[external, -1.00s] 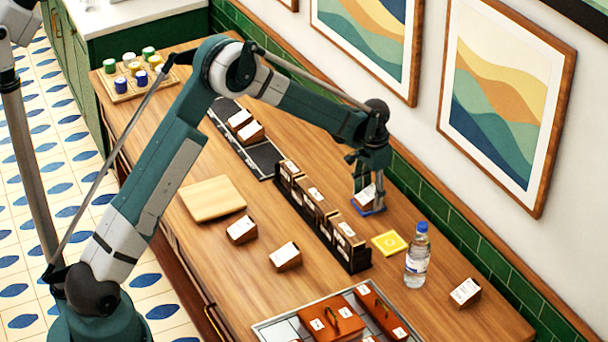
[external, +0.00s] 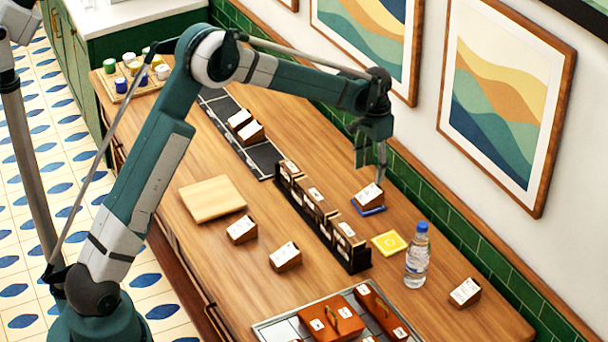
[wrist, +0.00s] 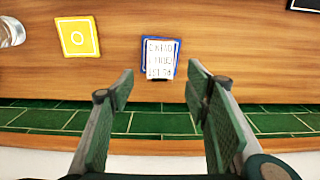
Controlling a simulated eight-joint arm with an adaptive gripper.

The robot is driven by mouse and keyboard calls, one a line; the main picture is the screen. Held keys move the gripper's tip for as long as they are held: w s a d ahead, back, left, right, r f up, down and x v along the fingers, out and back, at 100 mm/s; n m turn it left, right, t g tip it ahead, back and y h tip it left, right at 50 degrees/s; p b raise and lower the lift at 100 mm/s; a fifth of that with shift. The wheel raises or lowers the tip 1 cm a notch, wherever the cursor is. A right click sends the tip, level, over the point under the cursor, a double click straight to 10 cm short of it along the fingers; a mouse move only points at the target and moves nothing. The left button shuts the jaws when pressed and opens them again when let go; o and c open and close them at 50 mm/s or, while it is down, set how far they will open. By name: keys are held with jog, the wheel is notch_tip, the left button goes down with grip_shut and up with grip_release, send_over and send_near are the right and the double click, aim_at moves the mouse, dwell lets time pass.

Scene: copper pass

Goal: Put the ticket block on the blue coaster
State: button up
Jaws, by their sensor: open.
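A ticket block (external: 369,194), brown with a white printed face, sits on the blue coaster (external: 375,211) near the wall side of the counter. In the wrist view the block (wrist: 160,55) covers most of the coaster (wrist: 177,59), whose blue edge shows around it. My gripper (external: 370,165) is above the block and apart from it. In the wrist view its two fingers (wrist: 160,84) are spread wide with nothing between them.
A yellow coaster (external: 389,243) and a water bottle (external: 417,256) stand to the right. A dark divider rack (external: 322,222) runs along the left. Other ticket blocks (external: 286,256) lie about the counter. A green tiled wall (external: 462,229) closes the back.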

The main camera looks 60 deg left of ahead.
jog(key=shift+r, duration=0.9)
jog(key=shift+r, duration=0.1)
jog(key=s+d+r+t, duration=0.2)
jog(key=s+d+r, duration=0.6)
jog(key=s+r, duration=0.3)
jog(key=s+d+r+t, duration=0.1)
jog(key=s+d+r, duration=0.6)
jog(key=s+r, duration=0.4)
jog(key=s+d+f+t, duration=0.1)
jog(key=s+d, duration=0.2)
jog(key=s, duration=0.6)
jog(key=s+d+f+t, duration=0.1)
jog(key=s+d, duration=0.2)
jog(key=s, duration=0.7)
jog(key=s+d+f+t, duration=0.1)
jog(key=s+d, duration=0.3)
jog(key=s, duration=0.6)
jog(key=shift+s+t, duration=0.25)
jog(key=shift+t, duration=0.35)
